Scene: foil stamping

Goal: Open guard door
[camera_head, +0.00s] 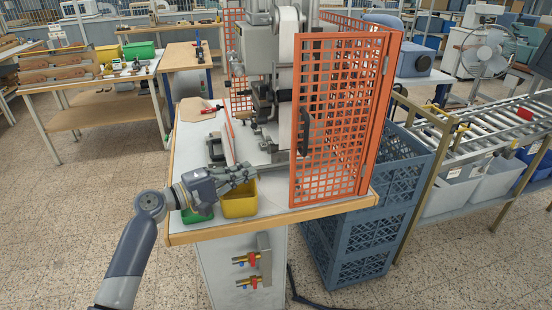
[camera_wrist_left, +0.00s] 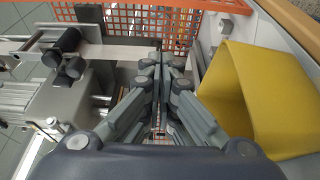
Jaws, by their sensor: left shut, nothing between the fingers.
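The orange mesh guard door (camera_head: 335,100) stands upright at the front right of the stamping machine (camera_head: 262,60). A dark upright handle-like part (camera_head: 304,132) shows near its left edge. My left gripper (camera_head: 254,172) is shut and empty, in front of the machine just above the yellow bin, left of the door and apart from it. In the left wrist view, its fingertips (camera_wrist_left: 158,58) are together and point towards the orange mesh (camera_wrist_left: 150,18) at the top. My right gripper is not in view.
A yellow bin (camera_head: 239,204) and a green bin (camera_head: 197,216) sit at the table's front left. The yellow bin (camera_wrist_left: 258,95) is close beside my fingers. Blue crates (camera_head: 365,225) stand below the door at the right, beside a roller conveyor (camera_head: 490,125).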

